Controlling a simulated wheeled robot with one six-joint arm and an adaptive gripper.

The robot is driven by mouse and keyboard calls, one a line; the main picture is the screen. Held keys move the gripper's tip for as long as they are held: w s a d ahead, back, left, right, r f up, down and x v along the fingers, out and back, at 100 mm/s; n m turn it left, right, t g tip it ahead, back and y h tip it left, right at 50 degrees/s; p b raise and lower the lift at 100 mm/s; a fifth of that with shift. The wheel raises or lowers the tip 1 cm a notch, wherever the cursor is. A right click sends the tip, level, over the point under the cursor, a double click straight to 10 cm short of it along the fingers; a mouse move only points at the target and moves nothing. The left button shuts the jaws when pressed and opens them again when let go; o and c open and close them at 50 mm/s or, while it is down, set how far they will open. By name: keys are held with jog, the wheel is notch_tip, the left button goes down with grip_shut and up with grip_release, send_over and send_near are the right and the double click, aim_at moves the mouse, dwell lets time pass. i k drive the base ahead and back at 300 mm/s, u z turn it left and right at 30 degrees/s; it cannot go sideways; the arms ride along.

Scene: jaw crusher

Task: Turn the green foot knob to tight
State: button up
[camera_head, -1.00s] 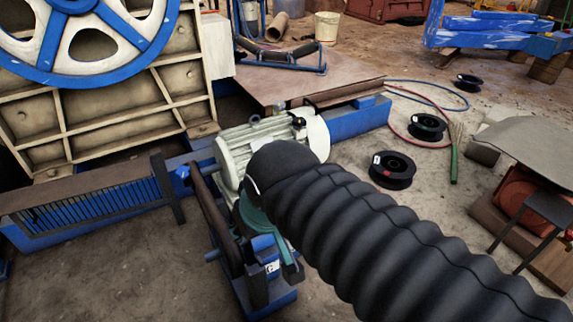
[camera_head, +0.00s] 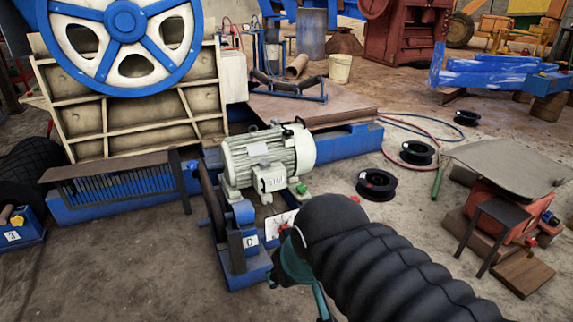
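A cream electric motor (camera_head: 262,160) sits on a blue base beside the crusher. A small green knob (camera_head: 301,188) shows at the motor's right foot, with a small red part just beside it. My gripper (camera_head: 284,272) is at the end of my black sleeved arm, in front of and below the motor. Only a teal part and dark bits of it show; the sleeve hides most of it. I cannot see its fingers clearly or whether they are open. The gripper appears apart from the green knob. The knob's tightness cannot be read.
The jaw crusher with its blue and white wheel (camera_head: 125,35) stands at left. Black spools (camera_head: 376,185) and hoses lie to the right. A red machine (camera_head: 505,205) with a grey top stands at right. Floor between is open.

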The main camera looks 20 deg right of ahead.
aim_at(302, 189)
jog(key=z, duration=0.5)
jog(key=i, duration=1)
jog(key=k, duration=0.6)
jog(key=z, duration=0.6)
jog(key=i, duration=0.8)
jog(key=z, duration=0.45)
jog(key=i, duration=1.25)
jog(key=u, duration=0.5)
